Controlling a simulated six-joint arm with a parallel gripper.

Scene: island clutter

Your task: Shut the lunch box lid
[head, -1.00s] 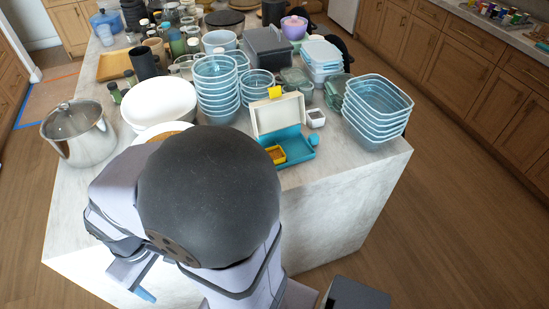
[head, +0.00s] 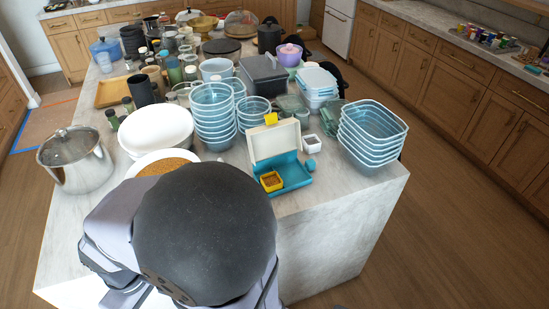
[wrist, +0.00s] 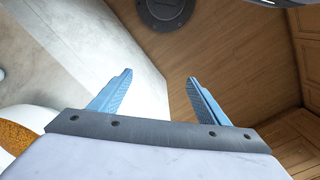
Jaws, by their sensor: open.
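The lunch box stands near the front edge of the island. Its teal base (head: 294,182) holds a small yellow-rimmed cup (head: 271,181) with brown contents. Its cream lid (head: 273,143) is raised upright at the back, with a yellow latch (head: 271,119) at its top edge. In the wrist view my gripper (wrist: 158,82) has its two blue fingers apart, with nothing between them. It points past the counter edge at the wooden floor. The lunch box does not show in the wrist view. In the head view my arm hides the gripper.
Stacked clear bowls (head: 212,117) stand left of the lunch box and stacked blue containers (head: 372,132) to its right. A small white container (head: 310,143) sits close to its right side. A white bowl of brown food (head: 166,163) and a steel pot (head: 75,160) are at the left.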

